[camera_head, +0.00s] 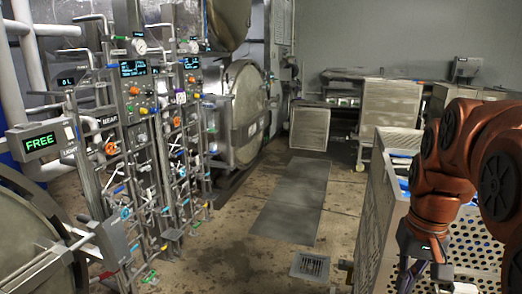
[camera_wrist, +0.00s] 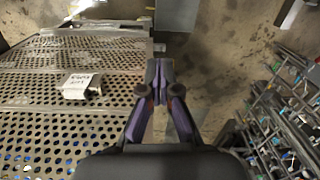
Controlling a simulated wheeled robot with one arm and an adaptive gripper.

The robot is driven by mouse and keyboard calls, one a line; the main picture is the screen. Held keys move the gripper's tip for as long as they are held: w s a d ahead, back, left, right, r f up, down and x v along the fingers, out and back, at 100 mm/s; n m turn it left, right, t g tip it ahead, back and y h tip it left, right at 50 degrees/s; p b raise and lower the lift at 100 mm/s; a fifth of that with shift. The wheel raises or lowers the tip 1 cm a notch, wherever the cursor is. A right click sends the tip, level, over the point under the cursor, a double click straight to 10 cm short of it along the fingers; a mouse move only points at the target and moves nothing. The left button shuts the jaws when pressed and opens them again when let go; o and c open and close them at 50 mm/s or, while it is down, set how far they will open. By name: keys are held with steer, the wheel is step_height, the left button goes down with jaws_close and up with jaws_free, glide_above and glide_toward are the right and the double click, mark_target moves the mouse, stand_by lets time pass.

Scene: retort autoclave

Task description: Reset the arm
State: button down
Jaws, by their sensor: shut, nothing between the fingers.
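My orange arm (camera_head: 445,165) is folded at the right of the head view, beside and over a perforated metal crate. My gripper (camera_head: 425,272) hangs down at the lower right of that view, and its tips are cut off or hard to make out there. In the wrist view my gripper (camera_wrist: 159,70) points away from the camera. Its two purple-sided fingers meet at the tips with nothing between them. It is clear of the crate's edge, over the floor.
A valve panel (camera_head: 140,130) stands at left with a FREE display (camera_head: 40,142). A round autoclave door (camera_head: 246,110) is behind. The middle floor (camera_head: 235,250) is open.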

steer(key=s+a+f+n+g, duration=0.1)
steer(key=s+a+f, duration=0.3)
steer(key=s, duration=0.5)
steer(key=s+a+f+n, duration=0.1)
steer(key=s+a+f, duration=0.4)
steer(key=s+f, duration=0.3)
steer(key=shift+s+n+g, duration=0.3)
steer(key=shift+s+g, duration=0.1)
steer(key=shift+s, duration=0.25)
